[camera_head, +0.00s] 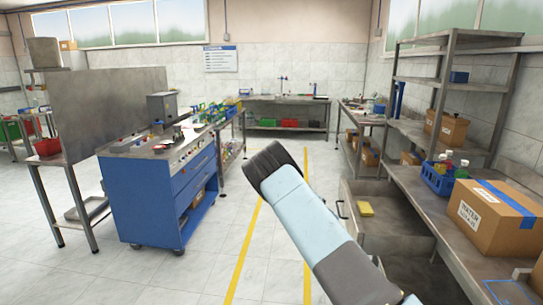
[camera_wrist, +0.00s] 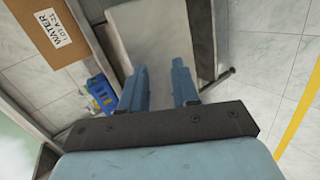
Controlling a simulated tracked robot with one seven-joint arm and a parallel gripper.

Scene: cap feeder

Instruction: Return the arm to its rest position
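My arm (camera_head: 310,225) reaches up from the lower right in the head view, light blue with a dark end joint over the floor aisle. My gripper's fingers cannot be made out in the head view. In the wrist view my gripper (camera_wrist: 160,68) has two blue fingers set apart with nothing between them. The gripper is open and empty. A grey metal surface, seemingly the drawer, lies beyond the fingertips.
An open grey drawer (camera_head: 392,238) holding a yellow item (camera_head: 365,208) juts from the right bench (camera_head: 400,128). A cardboard box (camera_head: 493,218) and blue crate (camera_head: 437,180) stand on that bench. A blue cart (camera_head: 160,205) stands left. The aisle floor (camera_head: 235,240) is clear.

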